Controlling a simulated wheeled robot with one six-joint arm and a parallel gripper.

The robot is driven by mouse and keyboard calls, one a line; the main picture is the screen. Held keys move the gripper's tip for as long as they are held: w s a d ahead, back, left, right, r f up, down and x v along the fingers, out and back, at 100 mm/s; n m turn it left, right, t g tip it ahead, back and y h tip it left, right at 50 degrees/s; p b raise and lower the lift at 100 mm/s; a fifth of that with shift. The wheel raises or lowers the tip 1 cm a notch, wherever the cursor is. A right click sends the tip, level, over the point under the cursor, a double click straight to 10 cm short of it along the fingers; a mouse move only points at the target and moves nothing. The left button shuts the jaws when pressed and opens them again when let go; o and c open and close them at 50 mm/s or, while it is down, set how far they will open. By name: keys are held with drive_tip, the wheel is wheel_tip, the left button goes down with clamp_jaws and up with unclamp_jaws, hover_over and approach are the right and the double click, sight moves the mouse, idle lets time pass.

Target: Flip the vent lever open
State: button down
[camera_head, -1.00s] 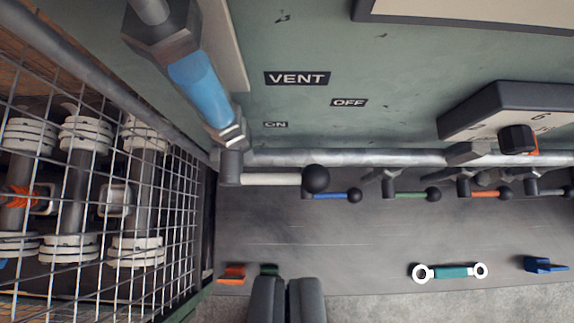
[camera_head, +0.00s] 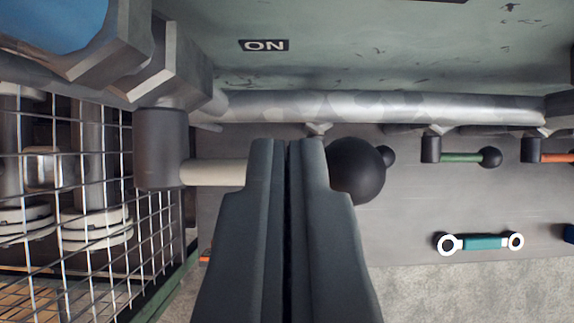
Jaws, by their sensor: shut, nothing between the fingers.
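The vent lever (camera_head: 212,172) has a pale handle that points right from a dark grey hub (camera_head: 160,148). It ends in a black ball knob (camera_head: 354,170). My gripper (camera_head: 287,145) is shut and empty, and its fingers cover the part of the handle just left of the knob. I cannot tell whether the fingers touch the handle. The ON label (camera_head: 263,45) is on the green panel above the lever. The VENT and OFF labels are out of view now.
A silver pipe (camera_head: 380,107) runs across behind the lever. A green lever (camera_head: 460,157) and an orange lever (camera_head: 558,157) are at the right. A wire cage (camera_head: 90,190) stands close on the left. A teal and white wrench-like piece (camera_head: 481,243) lies below at the right.

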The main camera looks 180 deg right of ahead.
drive_tip(key=shift+s+f, duration=0.15)
drive_tip(key=shift+f, duration=0.7)
drive_tip(key=shift+d+f+y, duration=0.2)
drive_tip(key=shift+f+y, duration=0.1)
drive_tip(key=shift+y, duration=0.1)
wheel_tip(320, 180, down, 10)
drive_tip(key=a+m+t+y, duration=0.2)
drive_tip(key=m+y, duration=0.3)
drive_tip(key=y, duration=0.7)
drive_tip(key=shift+a+r, duration=0.25)
drive_tip(key=shift+a, duration=0.05)
drive_tip(key=shift+a+f, duration=0.1)
idle(0.9)
